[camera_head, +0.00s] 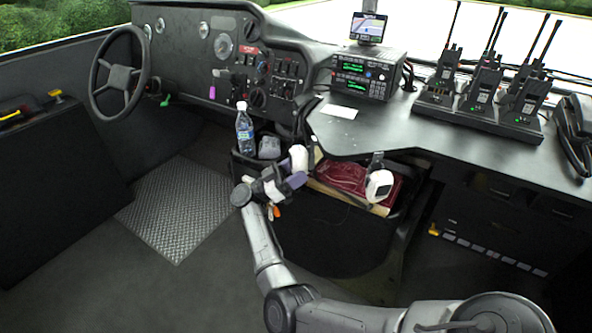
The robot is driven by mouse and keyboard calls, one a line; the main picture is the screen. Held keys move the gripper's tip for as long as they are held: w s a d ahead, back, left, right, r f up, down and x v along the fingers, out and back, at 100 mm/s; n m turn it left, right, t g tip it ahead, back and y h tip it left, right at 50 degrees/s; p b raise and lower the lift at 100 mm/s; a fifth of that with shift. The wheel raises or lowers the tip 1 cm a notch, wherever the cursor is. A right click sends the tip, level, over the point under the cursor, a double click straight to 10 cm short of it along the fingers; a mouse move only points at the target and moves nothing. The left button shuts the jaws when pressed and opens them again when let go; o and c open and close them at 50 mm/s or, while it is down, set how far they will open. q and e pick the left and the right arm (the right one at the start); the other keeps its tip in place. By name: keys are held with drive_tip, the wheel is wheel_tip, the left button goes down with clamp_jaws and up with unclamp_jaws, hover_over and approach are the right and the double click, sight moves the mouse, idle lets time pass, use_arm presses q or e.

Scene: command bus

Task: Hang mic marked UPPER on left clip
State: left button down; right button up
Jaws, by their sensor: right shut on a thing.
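My right gripper (296,181), on the arm coming up from the lower right, is in front of the open bin under the console. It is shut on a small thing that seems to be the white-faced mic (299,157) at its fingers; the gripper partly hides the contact. A second white-faced device (379,186), apparently another mic, hangs at the desk edge from a dark clip (376,160). No marking is readable on either. A left clip cannot be made out clearly near the gripper. My left gripper is out of view.
The desk (395,128) overhangs behind, with a radio unit (366,75) and several handheld radios (480,90). Floor at left is clear.

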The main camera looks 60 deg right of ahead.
drive_tip(key=o, duration=0.9)
drive_tip(key=shift+w+a+f, duration=0.15)
drive_tip(key=shift+w+f, duration=0.05)
drive_tip(key=b+v, duration=0.4)
drive_tip(key=v, duration=0.9)
drive_tip(key=shift+f, duration=0.1)
drive_tip(key=shift+w, duration=0.1)
